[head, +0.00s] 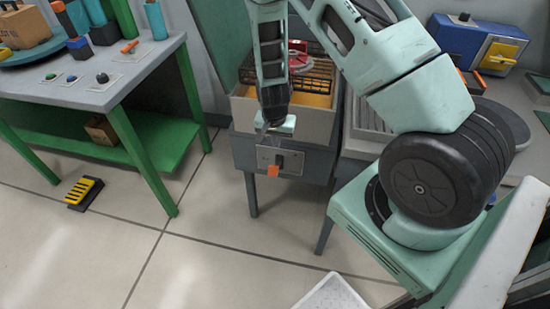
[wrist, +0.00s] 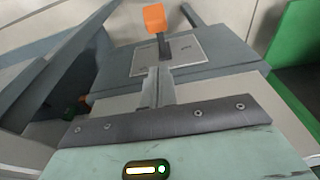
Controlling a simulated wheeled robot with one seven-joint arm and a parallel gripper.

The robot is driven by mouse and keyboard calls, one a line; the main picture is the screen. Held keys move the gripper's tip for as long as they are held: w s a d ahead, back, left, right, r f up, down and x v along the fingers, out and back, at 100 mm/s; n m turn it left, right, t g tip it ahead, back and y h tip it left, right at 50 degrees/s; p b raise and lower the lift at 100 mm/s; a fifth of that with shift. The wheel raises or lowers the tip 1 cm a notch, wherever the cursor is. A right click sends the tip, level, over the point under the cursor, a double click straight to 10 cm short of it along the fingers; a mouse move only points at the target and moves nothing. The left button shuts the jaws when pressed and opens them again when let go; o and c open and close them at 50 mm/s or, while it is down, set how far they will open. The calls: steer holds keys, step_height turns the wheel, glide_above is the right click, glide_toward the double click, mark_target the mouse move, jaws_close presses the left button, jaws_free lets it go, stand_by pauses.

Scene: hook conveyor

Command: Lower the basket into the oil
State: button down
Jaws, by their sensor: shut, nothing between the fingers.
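The fryer (head: 228,109) stands at the centre of the head view, with orange-yellow oil (head: 318,99) in its open top. A dark wire basket (head: 322,84) shows at the oil, partly hidden behind my arm; I cannot tell how deep it sits. On the fryer's front is a panel (head: 291,168) with a dark lever whose orange tip (head: 273,171) hangs low. In the wrist view the orange tip (wrist: 153,18) lies beyond my fingers. My gripper (head: 266,136) is shut and empty, pointing down just in front of the panel; its fingers (wrist: 160,84) seem apart from the lever.
A green-legged workbench (head: 130,75) with buttons and tools stands at left. A yellow-and-black pedal (head: 85,192) lies on the floor. A ridged grey counter (head: 368,120) adjoins the fryer at right, with a blue-and-yellow machine (head: 495,52) behind. The floor before the fryer is mostly clear.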

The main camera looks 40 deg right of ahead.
mark_target(274, 167)
steer(key=f, duration=0.2)
steer(key=f+p, duration=0.1)
steer(key=f, duration=0.3)
steer(key=shift+s+a, duration=0.3)
steer(key=shift+a, duration=0.1)
steer(key=shift+s+a+f, duration=0.15)
steer(key=shift+a+f, duration=0.1)
steer(key=shift+f, duration=0.3)
steer(key=shift+f, duration=0.15)
steer(key=shift+s+a+f+t+h+b, duration=0.4)
steer(key=shift+a+f+h+b, duration=0.1)
steer(key=shift+f+b, duration=0.15)
steer(key=s+a+f+t+h+b, duration=0.1)
steer(key=f+t+h+b, duration=0.2)
steer(key=f+b, duration=0.5)
steer(key=s+a+f+t+h+b, duration=0.1)
steer(key=f+t+h+b, duration=0.3)
steer(key=b, duration=0.9)
steer(key=shift+s+a+f+h+b, duration=0.3)
steer(key=shift+a+f+h, duration=0.25)
steer(key=shift+f+h, duration=1.05)
